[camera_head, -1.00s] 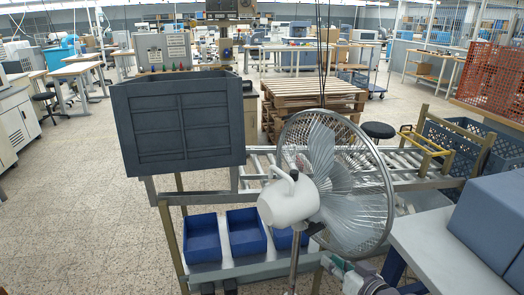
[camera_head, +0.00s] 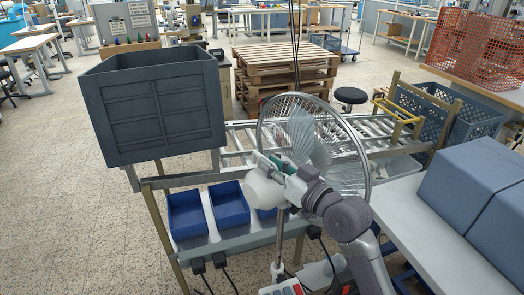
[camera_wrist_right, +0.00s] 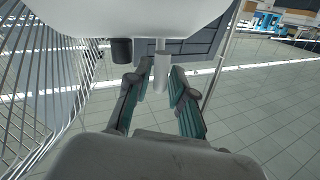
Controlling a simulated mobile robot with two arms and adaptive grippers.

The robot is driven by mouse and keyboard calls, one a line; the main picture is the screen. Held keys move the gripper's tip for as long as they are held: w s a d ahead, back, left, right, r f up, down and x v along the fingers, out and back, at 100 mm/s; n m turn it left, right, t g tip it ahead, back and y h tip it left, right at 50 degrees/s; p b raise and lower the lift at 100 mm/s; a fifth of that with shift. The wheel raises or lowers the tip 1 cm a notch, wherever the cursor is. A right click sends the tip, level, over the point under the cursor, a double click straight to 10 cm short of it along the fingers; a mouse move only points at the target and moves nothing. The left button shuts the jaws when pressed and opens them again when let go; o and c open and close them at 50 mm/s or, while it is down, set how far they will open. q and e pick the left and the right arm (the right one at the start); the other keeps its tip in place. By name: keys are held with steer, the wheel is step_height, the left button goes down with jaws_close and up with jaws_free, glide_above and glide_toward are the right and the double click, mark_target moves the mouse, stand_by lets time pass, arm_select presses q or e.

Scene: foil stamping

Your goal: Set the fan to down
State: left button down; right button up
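The fan stands in the middle of the head view, with a round wire cage (camera_head: 366,165) and a white motor housing (camera_head: 262,192) facing me. Its pole runs down to a base with buttons (camera_head: 284,288). My right gripper (camera_head: 268,162) is at the top of the housing, partly hiding it. In the right wrist view, the housing (camera_wrist_right: 130,15) fills the top. The right gripper (camera_wrist_right: 161,72) is open, its fingers on either side of a small white peg (camera_wrist_right: 161,80); I cannot tell if they touch it. A dark knob (camera_wrist_right: 121,50) is left of the peg. My left gripper is not in view.
A dark grey bin (camera_head: 155,110) stands on the rack at left, with blue trays (camera_head: 187,214) below. A roller conveyor (camera_head: 240,135) runs behind the fan. Blue boxes (camera_head: 470,185) sit on a table at right. Wooden pallets (camera_head: 285,70) are behind.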

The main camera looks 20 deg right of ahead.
mark_target(258, 154)
steer(key=shift+p+x, duration=0.35)
steer(key=shift+x, duration=1.4)
jaws_close()
